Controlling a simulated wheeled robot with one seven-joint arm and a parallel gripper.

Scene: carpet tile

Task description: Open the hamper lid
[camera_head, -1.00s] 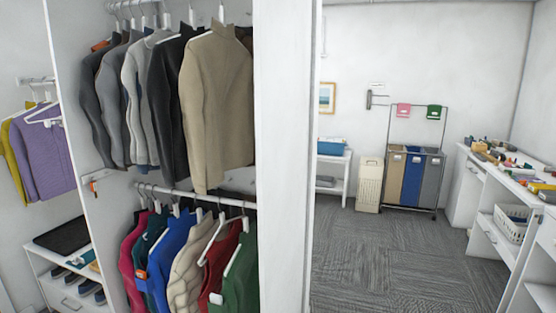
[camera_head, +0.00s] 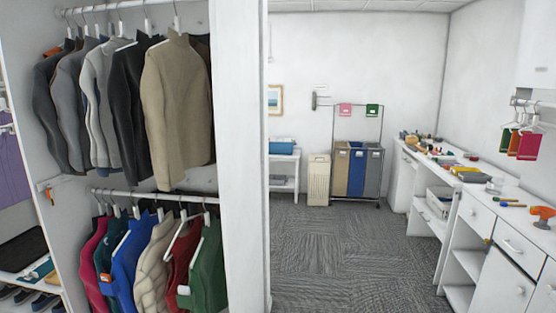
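A tall cream hamper (camera_head: 318,181) stands on the carpet against the far wall, right of a small white shelf stand. Its top looks closed, though it is small at this distance. Beside it on the right is a wheeled sorter (camera_head: 356,172) with tan, blue and grey bags on a dark frame. My gripper is not in view.
A white wardrobe unit (camera_head: 245,160) with hanging clothes fills the left and foreground. A white counter (camera_head: 470,190) with drawers and many small items runs along the right. The carpet (camera_head: 330,250) between them is clear up to the hamper.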

